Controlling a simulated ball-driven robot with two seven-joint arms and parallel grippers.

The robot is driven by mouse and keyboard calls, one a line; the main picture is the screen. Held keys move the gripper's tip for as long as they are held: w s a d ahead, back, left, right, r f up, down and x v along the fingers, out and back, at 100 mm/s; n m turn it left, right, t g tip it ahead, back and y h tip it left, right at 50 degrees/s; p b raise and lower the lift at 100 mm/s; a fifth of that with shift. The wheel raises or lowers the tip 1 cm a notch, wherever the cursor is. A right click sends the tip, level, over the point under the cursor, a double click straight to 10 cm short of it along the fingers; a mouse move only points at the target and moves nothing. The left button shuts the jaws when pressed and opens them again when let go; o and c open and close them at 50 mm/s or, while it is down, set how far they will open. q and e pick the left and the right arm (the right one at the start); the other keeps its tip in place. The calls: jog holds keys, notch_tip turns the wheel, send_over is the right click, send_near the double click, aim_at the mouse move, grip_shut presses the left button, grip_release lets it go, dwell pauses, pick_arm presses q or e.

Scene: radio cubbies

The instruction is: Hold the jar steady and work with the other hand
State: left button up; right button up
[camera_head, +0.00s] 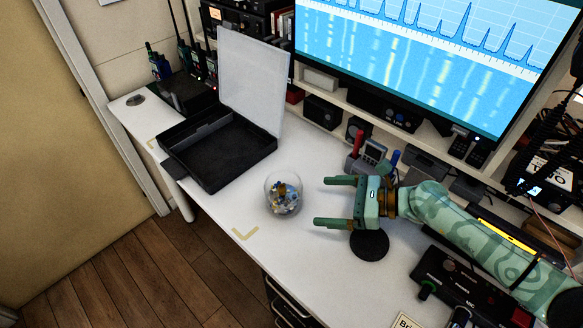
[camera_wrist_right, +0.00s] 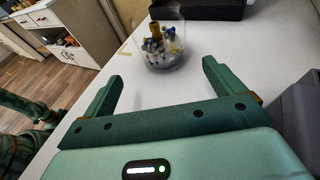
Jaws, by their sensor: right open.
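The jar (camera_head: 283,194) is a clear, round glass filled with small blue, white and yellow-brown pieces. It stands upright on the white desk, near its front edge. My right gripper (camera_head: 323,201) is open and empty, just right of the jar, with its two fingers pointing at it. The fingers are apart from the jar. In the right wrist view the jar (camera_wrist_right: 163,48) is beyond the fingertips, roughly centred between the fingers of the gripper (camera_wrist_right: 162,75).
An open black case (camera_head: 218,150) with a raised clear lid stands left of the jar. A round black pad (camera_head: 369,245) lies below my right gripper. A black control box (camera_head: 470,290) is at lower right. A large monitor (camera_head: 420,50) stands behind. Desk (camera_head: 235,210) around the jar is clear.

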aim_at(301, 197)
jog(key=shift+w+a+f, duration=0.15)
jog(key=shift+w+a, duration=0.35)
jog(key=shift+a, duration=0.15)
pick_arm(q)
jog(key=shift+a+f+b, duration=0.15)
jog(key=shift+f+b, duration=0.8)
jog(key=shift+b, duration=0.05)
pick_arm(e)
jog(key=x, duration=0.9)
